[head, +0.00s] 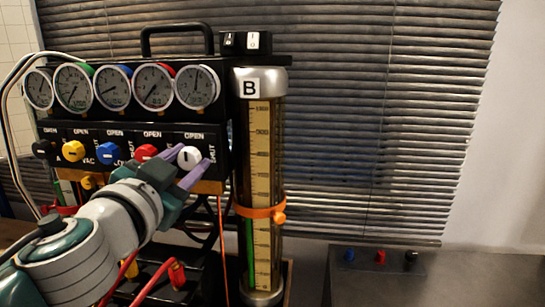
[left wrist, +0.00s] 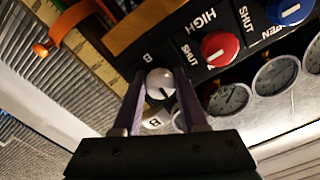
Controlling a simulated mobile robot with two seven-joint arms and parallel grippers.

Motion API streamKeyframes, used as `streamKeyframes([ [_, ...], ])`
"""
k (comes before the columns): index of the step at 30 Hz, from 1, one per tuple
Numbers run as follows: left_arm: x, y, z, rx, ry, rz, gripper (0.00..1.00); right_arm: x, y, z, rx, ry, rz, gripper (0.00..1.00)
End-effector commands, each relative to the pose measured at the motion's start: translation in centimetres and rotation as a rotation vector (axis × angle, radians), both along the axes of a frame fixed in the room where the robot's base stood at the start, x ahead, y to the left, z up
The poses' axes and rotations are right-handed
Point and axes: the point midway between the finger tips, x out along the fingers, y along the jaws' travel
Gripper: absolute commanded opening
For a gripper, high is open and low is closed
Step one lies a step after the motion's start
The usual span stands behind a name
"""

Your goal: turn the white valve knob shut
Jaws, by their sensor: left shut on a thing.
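The white valve knob (head: 189,157) is at the right end of a row of coloured knobs on a black panel. OPEN is printed above it and SHUT to its right. My left gripper (head: 193,161) reaches it from below with its purple fingers. In the left wrist view the white knob (left wrist: 160,83) sits between the two fingers of the left gripper (left wrist: 159,88), which is shut on it. A short dark mark on the knob points roughly to the OPEN side. My right gripper is not in view.
The red knob (head: 146,152) and blue knob (head: 109,153) are close on the left. Several round gauges (head: 197,87) stand above. A tall glass cylinder (head: 263,180) marked B, with an orange clamp (head: 260,211), stands just right of the panel. Blinds hang behind.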

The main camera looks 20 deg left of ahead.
Motion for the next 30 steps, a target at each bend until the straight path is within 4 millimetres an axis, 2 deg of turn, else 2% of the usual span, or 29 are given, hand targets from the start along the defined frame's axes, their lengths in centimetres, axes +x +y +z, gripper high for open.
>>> streamKeyframes([
  [8, -0.01, 0.0, 0.04, 0.177, 0.04, 0.0, 0.0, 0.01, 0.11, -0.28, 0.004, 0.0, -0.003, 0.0],
  [30, 0.0, 0.06, 0.32, 0.861, 0.204, -0.001, 0.0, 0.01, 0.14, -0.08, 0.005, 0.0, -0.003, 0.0],
])
